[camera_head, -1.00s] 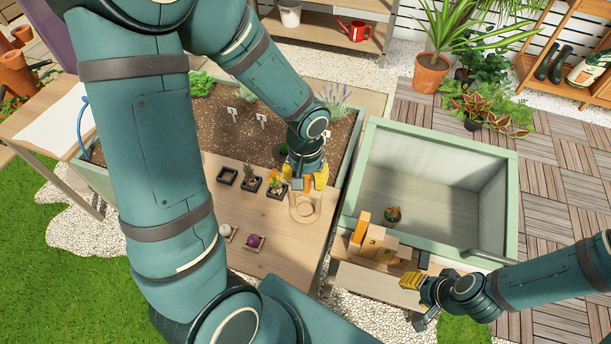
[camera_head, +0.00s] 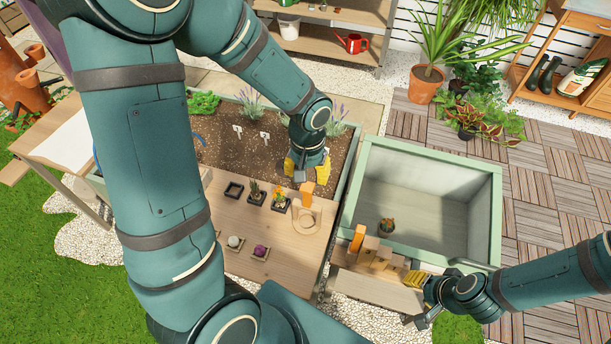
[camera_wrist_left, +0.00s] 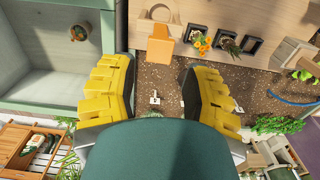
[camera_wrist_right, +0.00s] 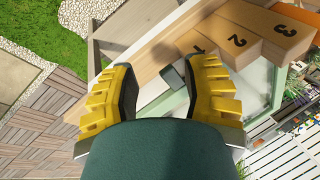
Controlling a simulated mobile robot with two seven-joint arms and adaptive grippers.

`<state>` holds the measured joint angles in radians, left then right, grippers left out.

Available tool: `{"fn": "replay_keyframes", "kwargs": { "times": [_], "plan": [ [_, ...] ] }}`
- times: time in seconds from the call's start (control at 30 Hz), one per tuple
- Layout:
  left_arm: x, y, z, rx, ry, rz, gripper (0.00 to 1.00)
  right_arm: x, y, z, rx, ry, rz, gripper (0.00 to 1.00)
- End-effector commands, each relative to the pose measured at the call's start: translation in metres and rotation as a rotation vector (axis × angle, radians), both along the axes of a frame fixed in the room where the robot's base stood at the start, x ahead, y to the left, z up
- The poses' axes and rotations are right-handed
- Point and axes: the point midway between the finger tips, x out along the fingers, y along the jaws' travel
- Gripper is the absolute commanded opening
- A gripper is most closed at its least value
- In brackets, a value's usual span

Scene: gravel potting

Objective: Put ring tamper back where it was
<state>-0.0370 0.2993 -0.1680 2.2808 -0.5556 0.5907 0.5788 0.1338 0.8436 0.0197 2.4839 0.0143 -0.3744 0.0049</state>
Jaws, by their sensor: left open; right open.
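The ring tamper shows as an upright orange handle (camera_head: 306,196) with a pale ring (camera_head: 306,222) beside it, on the wooden table; I cannot tell how handle and ring join. In the left wrist view the orange handle (camera_wrist_left: 163,52) stands on the table, clear of the fingers, with the pale ring piece (camera_wrist_left: 158,13) beyond it. My left gripper (camera_head: 307,170) is open and empty, over the soil bed side just behind the handle. My right gripper (camera_head: 420,287) is open beside the numbered wooden blocks (camera_head: 378,256) and holds nothing that I can see.
Several small black pots (camera_head: 256,192) stand left of the handle, and two small trays lie nearer on the table. A soil bed (camera_head: 262,150) lies behind. A green-rimmed box (camera_head: 430,155) with a potted cactus (camera_head: 386,226) stands to the right.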

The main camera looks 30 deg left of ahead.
Motion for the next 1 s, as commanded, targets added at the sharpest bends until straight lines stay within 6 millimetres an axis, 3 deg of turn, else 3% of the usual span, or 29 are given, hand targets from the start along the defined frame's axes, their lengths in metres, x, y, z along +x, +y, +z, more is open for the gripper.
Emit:
{"fn": "replay_keyframes", "kwargs": {
  "times": [0.1,0.3,1.0],
  "plan": [
    [0.004,0.000,0.019,-0.001,-0.001,0.000,0.48,0.000,-0.001,0.017,0.003,-0.001,0.000,0.47],
    [0.006,0.001,0.030,0.000,0.000,-0.002,0.48,-0.001,-0.001,0.027,0.005,0.000,0.002,0.47],
    [0.007,0.001,0.031,0.000,0.000,-0.001,0.48,-0.001,-0.001,0.027,0.005,0.000,0.001,0.47]
  ]
}}
